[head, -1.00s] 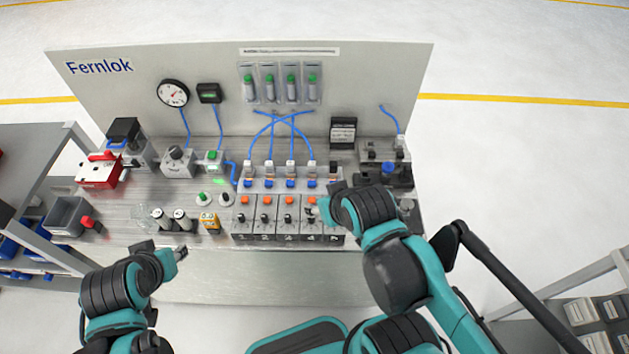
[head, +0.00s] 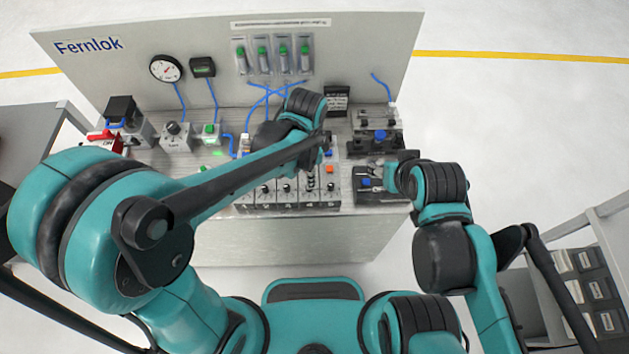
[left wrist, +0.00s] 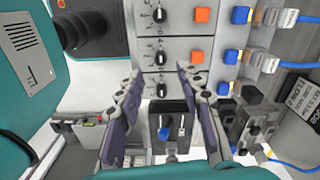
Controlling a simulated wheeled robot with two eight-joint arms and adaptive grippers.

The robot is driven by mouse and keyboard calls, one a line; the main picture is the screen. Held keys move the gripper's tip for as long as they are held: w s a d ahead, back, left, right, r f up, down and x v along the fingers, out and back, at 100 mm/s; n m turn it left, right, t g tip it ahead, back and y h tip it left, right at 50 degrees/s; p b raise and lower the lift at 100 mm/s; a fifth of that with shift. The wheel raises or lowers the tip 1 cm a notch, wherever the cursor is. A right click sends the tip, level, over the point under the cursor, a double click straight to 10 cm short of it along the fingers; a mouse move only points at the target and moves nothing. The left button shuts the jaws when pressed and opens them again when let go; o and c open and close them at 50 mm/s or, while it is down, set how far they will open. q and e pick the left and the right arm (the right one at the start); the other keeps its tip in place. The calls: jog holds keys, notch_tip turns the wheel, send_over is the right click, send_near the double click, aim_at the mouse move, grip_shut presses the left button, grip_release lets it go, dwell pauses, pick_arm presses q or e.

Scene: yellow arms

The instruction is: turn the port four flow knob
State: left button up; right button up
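A row of grey flow modules with black knobs stands at the bench front. I take port four's knob (left wrist: 160,57) to be the second from the right end; in the left wrist view it sits just past my fingertips. The end module's knob (left wrist: 160,90) shows between the fingers. My left gripper (left wrist: 158,73) is open and empty, with its fingers spread above the row; in the head view it reaches down over the row's right part (head: 311,178), partly hidden by my arm. My right gripper (head: 384,168) is beside the black block at the right; its fingers are unclear.
The black block with a blue knob (head: 366,183) stands right of the row. Orange buttons (left wrist: 203,15) and blue fittings (left wrist: 241,14) line the modules. A gauge (head: 166,69) and green-capped cartridges (head: 263,55) are on the back panel.

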pick_arm(q)
notch_tip(320, 180, down, 6)
jog(key=shift+f+b, duration=0.2)
jog(key=shift+b, duration=0.65)
grip_shut()
